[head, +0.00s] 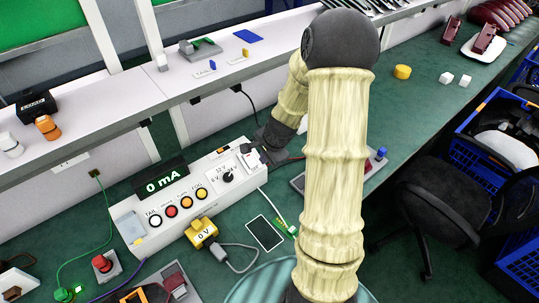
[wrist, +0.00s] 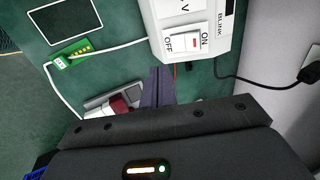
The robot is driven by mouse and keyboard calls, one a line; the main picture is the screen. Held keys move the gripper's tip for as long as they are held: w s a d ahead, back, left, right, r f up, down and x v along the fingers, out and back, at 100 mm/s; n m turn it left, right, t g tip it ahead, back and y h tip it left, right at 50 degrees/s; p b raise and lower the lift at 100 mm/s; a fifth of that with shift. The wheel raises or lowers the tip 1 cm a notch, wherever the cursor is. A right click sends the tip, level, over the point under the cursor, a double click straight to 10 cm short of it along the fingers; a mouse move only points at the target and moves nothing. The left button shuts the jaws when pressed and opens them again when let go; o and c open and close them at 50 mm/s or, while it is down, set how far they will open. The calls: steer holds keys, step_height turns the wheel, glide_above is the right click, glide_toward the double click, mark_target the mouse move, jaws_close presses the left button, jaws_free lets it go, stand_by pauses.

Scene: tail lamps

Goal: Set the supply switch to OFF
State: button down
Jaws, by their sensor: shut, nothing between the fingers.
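The supply switch (wrist: 187,43) is a white rocker on the end of a white supply box. I cannot tell which side is pressed in. In the head view the supply box (head: 150,240) lies on the green bench, and my gripper (head: 262,152) is at its right end, partly covering the switch area. In the wrist view my gripper (wrist: 158,86) is shut and empty, its tips just short of the box's edge below the switch.
The box carries a "0 mA" display (head: 165,181), a rotary knob (head: 228,176) and several round buttons. A dark flat panel (head: 264,233) and a green board (wrist: 72,52) with cables lie nearby. A shelf (head: 130,90) runs behind.

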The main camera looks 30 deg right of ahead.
steer(key=v, duration=0.3)
steer(key=shift+s+d+r, duration=0.1)
steer(key=shift+s+d, duration=0.05)
steer(key=shift+s, duration=0.35)
stand_by(0.4)
steer(key=s+a+r+n+g, duration=0.1)
steer(key=s+a+r+n, duration=0.2)
steer(key=s+a+n, duration=0.3)
steer(key=s+a+r+n+h, duration=0.1)
steer(key=s+a+r+n, duration=0.2)
steer(key=s+a+n, duration=0.3)
steer(key=s+n, duration=0.1)
steer(key=n, duration=0.2)
steer(key=shift+s+a+n+g, duration=0.25)
steer(key=shift+n+g, duration=0.15)
